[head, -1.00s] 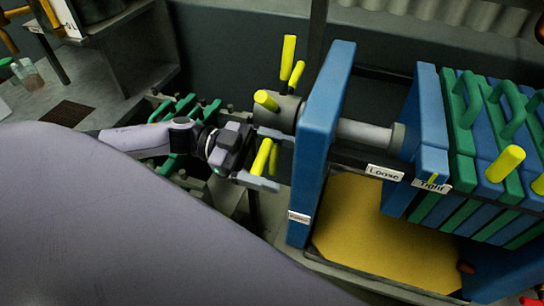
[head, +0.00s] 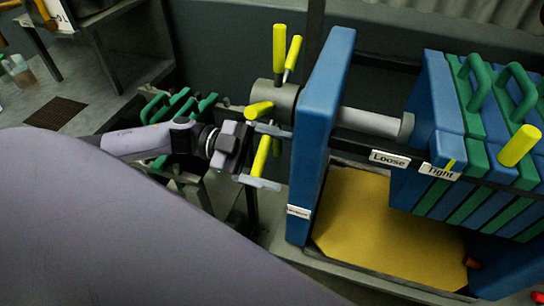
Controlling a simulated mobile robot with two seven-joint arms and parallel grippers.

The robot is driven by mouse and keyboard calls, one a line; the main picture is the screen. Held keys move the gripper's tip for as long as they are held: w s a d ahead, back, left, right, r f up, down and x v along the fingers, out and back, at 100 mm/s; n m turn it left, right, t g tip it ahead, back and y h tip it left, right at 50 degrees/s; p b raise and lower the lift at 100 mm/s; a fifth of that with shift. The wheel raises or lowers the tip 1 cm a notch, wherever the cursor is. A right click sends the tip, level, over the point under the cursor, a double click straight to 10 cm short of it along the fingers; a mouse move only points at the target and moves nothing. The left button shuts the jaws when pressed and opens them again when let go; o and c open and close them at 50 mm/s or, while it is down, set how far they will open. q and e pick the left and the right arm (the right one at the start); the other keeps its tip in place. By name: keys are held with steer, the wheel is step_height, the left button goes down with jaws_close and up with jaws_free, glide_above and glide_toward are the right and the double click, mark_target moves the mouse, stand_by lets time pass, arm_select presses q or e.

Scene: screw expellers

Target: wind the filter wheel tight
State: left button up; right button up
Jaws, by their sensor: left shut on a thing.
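The filter wheel (head: 277,95) is a grey hub with several yellow rod handles, on the left side of a thick blue end plate (head: 322,120). One handle (head: 279,48) points up, another (head: 259,109) sticks out toward me. My left gripper (head: 260,157) is shut on a lower yellow handle (head: 262,154), with one finger above and one below. A grey shaft (head: 370,122) runs from the end plate to the blue and green filter plates. A yellow mark stands at the "Tight" label (head: 440,172); the "Loose" label (head: 389,158) is left of it. My right gripper is out of view.
The filter plates (head: 460,150) with green handles stand packed at the right. A yellow tray (head: 385,230) lies under the press. More green-handled equipment (head: 180,108) stands behind my left arm. A bench with jars (head: 20,72) is at the far left.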

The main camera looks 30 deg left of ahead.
arm_select(q)
steer(key=o, duration=1.2)
steer(key=shift+f, duration=0.1)
steer(key=shift+a, duration=0.1)
steer(key=shift+a, duration=0.1)
steer(key=v, duration=0.7)
steer(key=shift+b, duration=0.4)
